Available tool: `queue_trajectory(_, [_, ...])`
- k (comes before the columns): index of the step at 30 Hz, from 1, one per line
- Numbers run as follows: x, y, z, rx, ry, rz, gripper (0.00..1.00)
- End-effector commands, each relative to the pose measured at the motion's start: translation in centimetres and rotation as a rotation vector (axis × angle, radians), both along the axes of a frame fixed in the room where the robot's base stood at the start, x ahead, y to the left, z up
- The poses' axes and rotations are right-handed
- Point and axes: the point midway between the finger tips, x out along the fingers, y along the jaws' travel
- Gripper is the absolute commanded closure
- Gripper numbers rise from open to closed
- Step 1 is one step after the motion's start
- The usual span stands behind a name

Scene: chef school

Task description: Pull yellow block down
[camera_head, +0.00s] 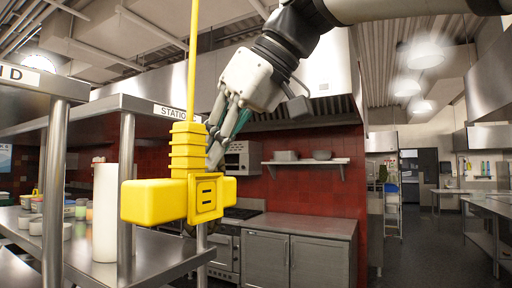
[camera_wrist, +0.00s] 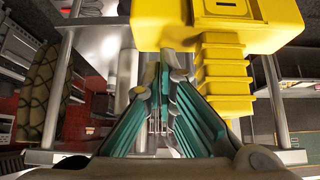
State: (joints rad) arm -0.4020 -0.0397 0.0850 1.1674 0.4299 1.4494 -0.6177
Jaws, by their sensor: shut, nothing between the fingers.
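The yellow block (camera_head: 205,198) hangs from a thin yellow pole that runs up to the ceiling. It has a ribbed upper neck, a wide crossbar and a square plate with dark slots. In the wrist view the yellow block (camera_wrist: 222,22) fills the upper right. My gripper (camera_head: 214,160) reaches down from the upper right and its fingertips are beside the ribbed neck, on its right. In the wrist view my gripper (camera_wrist: 166,58) has its teal-padded fingers together at the tips, just left of the ribbed neck. Nothing is between the fingers. Whether they touch the block is unclear.
A steel shelf station (camera_head: 150,250) with a white cylinder (camera_head: 105,212) and several small containers stands at left, behind the block. A counter with cabinets (camera_head: 300,225) and a wall shelf (camera_head: 305,162) are behind. Open floor (camera_head: 425,265) lies at right.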

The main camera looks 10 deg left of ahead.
Motion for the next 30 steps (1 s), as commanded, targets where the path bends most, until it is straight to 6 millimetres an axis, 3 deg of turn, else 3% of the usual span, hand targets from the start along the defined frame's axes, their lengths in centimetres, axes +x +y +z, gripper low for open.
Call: queue_trajectory(30, [0.2, 0.0, -8.3, -0.002, -0.001, 0.0, 1.0])
